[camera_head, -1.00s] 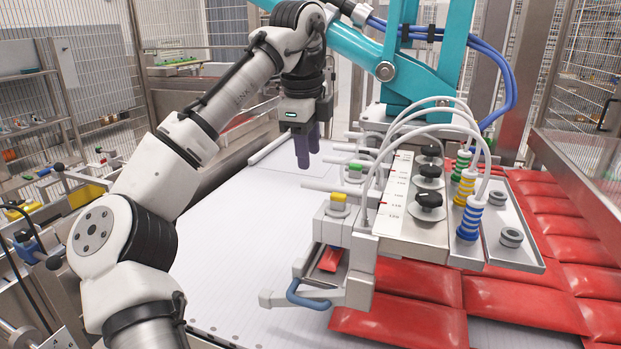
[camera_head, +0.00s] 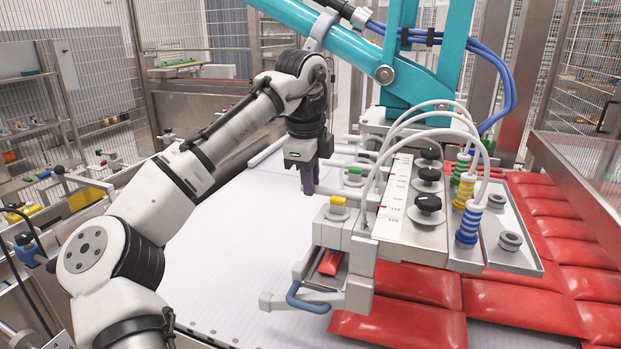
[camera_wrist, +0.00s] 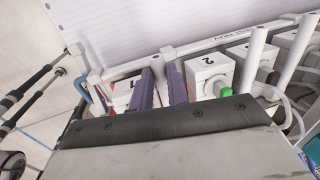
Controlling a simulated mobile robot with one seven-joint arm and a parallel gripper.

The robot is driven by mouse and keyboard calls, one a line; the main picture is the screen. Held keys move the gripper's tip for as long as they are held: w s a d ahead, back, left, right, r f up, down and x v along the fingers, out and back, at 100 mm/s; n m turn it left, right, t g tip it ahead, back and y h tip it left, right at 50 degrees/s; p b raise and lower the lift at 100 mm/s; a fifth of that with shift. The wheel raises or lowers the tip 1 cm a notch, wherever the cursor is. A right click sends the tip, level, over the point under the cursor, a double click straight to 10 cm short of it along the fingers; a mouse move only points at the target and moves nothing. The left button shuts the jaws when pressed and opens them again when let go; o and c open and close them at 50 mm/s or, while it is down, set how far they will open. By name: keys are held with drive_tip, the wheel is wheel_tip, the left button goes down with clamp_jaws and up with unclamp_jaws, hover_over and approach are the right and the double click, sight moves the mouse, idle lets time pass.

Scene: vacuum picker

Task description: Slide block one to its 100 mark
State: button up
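Block one, a white block marked 1 (camera_wrist: 122,90), shows in the wrist view just left of my fingers. In the head view, the front white block with a yellow knob (camera_head: 338,212) appears to be the same one. Block two (camera_wrist: 208,68), with a green knob, is right of my fingers. My gripper (camera_head: 308,190) points down, left of and above the block row. Its purple fingers (camera_wrist: 160,72) are parted, with nothing visibly held between them. The white scale plate (camera_head: 397,198) has red ticks and small numbers that are hard to read; block one's mark is unclear.
Black knobs (camera_head: 428,203) and banded suction cups (camera_head: 470,222) with white hoses stand on the picker. A blue handle (camera_head: 305,300) juts from its front. Red pouches (camera_head: 410,320) lie below and right. The white belt (camera_head: 225,250) is clear at left.

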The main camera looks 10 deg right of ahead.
clamp_jaws()
drive_tip(key=shift+w+d+r+p, duration=0.25)
drive_tip(key=shift+w+r+p, duration=0.05)
drive_tip(key=shift+p, duration=0.35)
drive_tip(key=shift+w+d+f+p, duration=0.1)
drive_tip(key=shift+w+d+p, duration=0.3)
drive_tip(key=shift+w+p, duration=0.3)
drive_tip(key=shift+w+d+f+p, duration=0.1)
drive_tip(key=shift+w+d+p, duration=0.25)
drive_tip(key=shift+w+p, duration=0.3)
drive_tip(key=shift+r, duration=0.1)
drive_tip(key=o, duration=0.8)
unclamp_jaws()
drive_tip(key=shift+w+d, duration=0.1)
drive_tip(key=shift+c, duration=0.2)
wheel_tip(320, 180, up, 13)
drive_tip(key=s+a, duration=0.1)
drive_tip(key=s, duration=0.1)
drive_tip(key=shift+s+a+r, duration=0.15)
drive_tip(key=shift+s+a, duration=0.1)
drive_tip(key=shift+a, duration=0.05)
